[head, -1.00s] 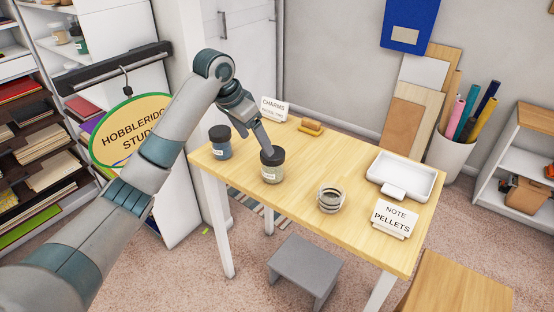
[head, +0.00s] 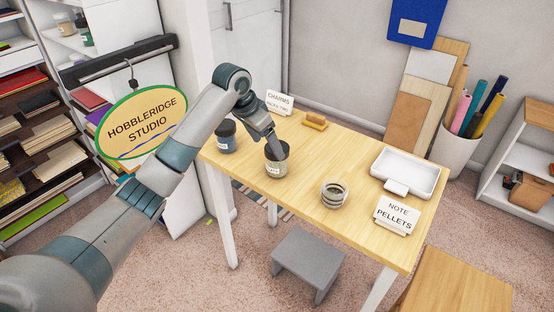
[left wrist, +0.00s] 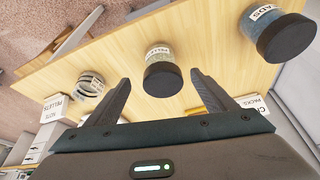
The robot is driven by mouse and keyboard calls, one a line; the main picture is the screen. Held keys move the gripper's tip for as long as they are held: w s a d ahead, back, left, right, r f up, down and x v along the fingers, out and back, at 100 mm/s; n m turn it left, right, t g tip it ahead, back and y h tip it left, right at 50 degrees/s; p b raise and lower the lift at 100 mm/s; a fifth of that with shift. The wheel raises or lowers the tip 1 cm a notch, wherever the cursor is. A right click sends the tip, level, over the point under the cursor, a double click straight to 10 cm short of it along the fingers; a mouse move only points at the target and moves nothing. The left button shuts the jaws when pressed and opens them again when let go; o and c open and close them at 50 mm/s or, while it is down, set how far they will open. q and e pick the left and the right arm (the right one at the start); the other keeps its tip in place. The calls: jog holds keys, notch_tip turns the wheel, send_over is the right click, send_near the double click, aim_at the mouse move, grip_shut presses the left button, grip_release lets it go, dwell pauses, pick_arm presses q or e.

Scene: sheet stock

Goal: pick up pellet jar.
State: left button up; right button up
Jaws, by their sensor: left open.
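The pellet jar (head: 277,168) is a clear jar with a dark lid, a white label and olive-grey contents. It stands upright on the wooden table (head: 300,185). The left wrist view shows the same jar (left wrist: 162,75), its label partly reading "PELLE". My left gripper (head: 273,143) is over the jar's lid and hides much of it in the head view. In the left wrist view the gripper's fingers (left wrist: 160,79) are spread, one on each side of the lid, with gaps showing. My right gripper is not in view.
A blue jar (head: 226,138) with a dark lid stands left of the pellet jar.

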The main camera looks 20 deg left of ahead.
aim_at(270, 150)
pick_arm(q)
jog(key=p+x, duration=0.1)
jog(key=x, duration=0.4)
jog(key=shift+w+d+f, duration=0.1)
jog(key=shift+w+f, duration=0.15)
jog(key=shift+f, duration=0.3)
jog(key=shift+w+d+f+p, duration=0.15)
jog(key=shift+w+f+p, duration=0.05)
jog(key=shift+f+p, duration=0.4)
jog(key=p+x, duration=0.1)
jog(key=x, duration=0.2)
jog(key=shift+w+f, duration=0.2)
jog(key=shift+f, duration=0.2)
jog(key=c, duration=1.2)
